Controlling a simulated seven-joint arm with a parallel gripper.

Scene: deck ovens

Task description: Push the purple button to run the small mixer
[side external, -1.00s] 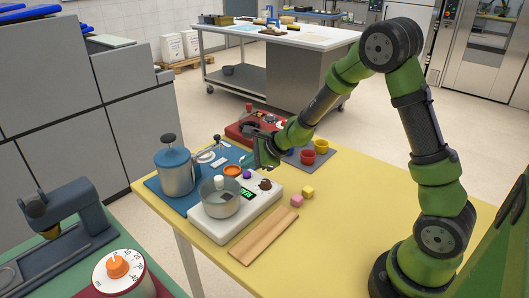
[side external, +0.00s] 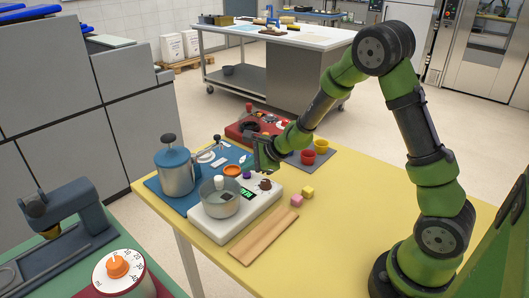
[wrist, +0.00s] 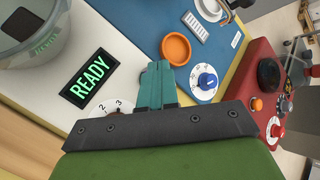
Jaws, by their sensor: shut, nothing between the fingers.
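The small mixer has a white base (side external: 262,213) and a grey metal bowl (side external: 219,204). Its display (wrist: 90,75) reads READY in green in the wrist view. A numbered dial (wrist: 112,107) on the base is partly covered by my gripper in that view. My gripper (side external: 266,168) is shut and empty, pointing down close over the far end of the base. In the wrist view its teal fingers (wrist: 154,72) lie together beside the display. Contact with the base cannot be told.
An orange dish (wrist: 176,49) and a blue knob (wrist: 207,80) are near the fingertips, on the blue mat side. A blue-lidded canister (side external: 176,172) stands left of the bowl. A red unit (side external: 250,128) is behind. Pink and yellow cubes (side external: 307,192) and a wooden board (side external: 263,236) lie in front.

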